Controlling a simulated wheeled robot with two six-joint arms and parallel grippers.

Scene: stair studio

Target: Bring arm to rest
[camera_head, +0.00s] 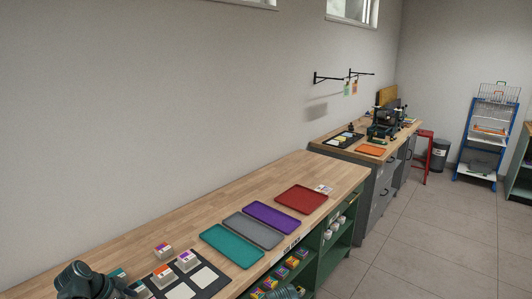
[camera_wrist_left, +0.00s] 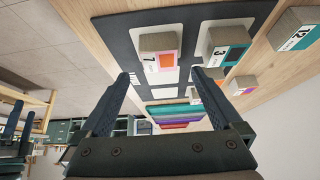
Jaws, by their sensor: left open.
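My left gripper (camera_wrist_left: 160,78) is open in the left wrist view, with its two dark fingers apart and nothing between them touching either. In the head view my left arm's dark wrist part shows at the bottom left corner, above the wooden bench (camera_head: 130,243); its fingertips cannot be made out there. A dark mat (camera_head: 208,289) with white squares lies beside it. Labelled blocks stand on and around the mat, among them a purple-marked block (camera_head: 187,262) and an orange-marked block (camera_head: 163,276).
A teal tray (camera_head: 231,245), a grey tray (camera_head: 253,230), a purple tray (camera_head: 272,217) and a red tray (camera_head: 301,199) lie along the bench. Coloured boxes sit on the green shelf below. A second bench holds an orange tray (camera_head: 370,150). The tiled floor at right is clear.

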